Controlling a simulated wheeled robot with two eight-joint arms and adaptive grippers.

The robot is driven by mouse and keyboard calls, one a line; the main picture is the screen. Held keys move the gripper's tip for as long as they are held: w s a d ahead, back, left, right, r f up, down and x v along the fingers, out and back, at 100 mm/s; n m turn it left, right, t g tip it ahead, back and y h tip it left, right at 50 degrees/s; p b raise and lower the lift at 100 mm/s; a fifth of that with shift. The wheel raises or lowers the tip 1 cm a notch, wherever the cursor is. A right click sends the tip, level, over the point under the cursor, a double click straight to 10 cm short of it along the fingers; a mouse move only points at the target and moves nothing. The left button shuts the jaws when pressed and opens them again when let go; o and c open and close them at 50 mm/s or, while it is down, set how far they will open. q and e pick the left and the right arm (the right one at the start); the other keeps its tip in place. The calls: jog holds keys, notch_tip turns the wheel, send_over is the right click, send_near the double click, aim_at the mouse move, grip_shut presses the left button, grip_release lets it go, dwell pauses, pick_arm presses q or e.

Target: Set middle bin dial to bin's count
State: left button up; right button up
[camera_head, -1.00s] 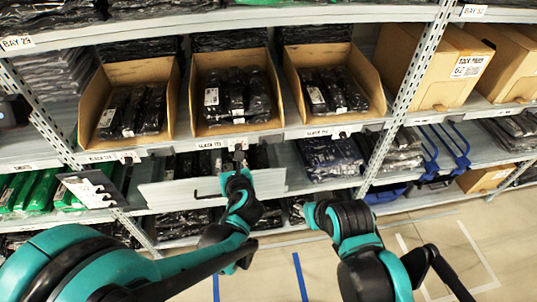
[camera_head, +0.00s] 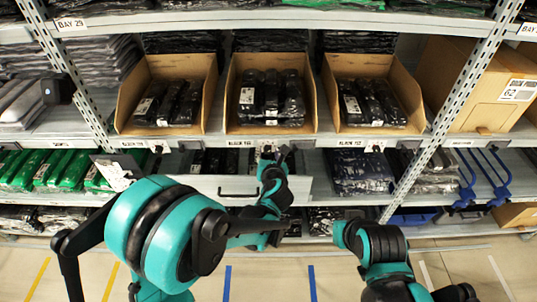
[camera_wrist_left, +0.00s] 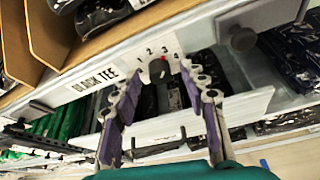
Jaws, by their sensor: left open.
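The middle bin (camera_head: 235,117) is an open cardboard bin with what look like three dark wrapped packs inside. Its dial (camera_head: 267,151) is on the shelf edge below it. I cannot tell exactly which number the mark points to. My left gripper (camera_head: 280,158) is at the shelf edge just by the dial. In the wrist view its open fingers (camera_wrist_left: 160,82) are on either side of the dial, with nothing held. My right gripper's fingers do not show.
Similar bins stand at left (camera_head: 124,107) and right (camera_head: 332,105), each with a dial below. A "BLACK TEE" label (camera_wrist_left: 92,82) is left of the dial. A pale drawer front with a handle (camera_head: 235,190) is below the shelf edge. A dark knob (camera_wrist_left: 240,40) sticks out at right.

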pick_arm(q)
grip_shut()
jog(key=shift+n, duration=0.3)
jog(key=shift+a+n+h+b, duration=0.25)
jog(key=shift+n+h+b, duration=0.05)
jog(key=shift+n+h, duration=0.55)
jog(key=shift+a+n+h+b, duration=0.1)
jog(key=shift+n+h+b, duration=0.7)
jog(key=shift+n, duration=0.65)
jog(key=shift+h, duration=0.25)
grip_release()
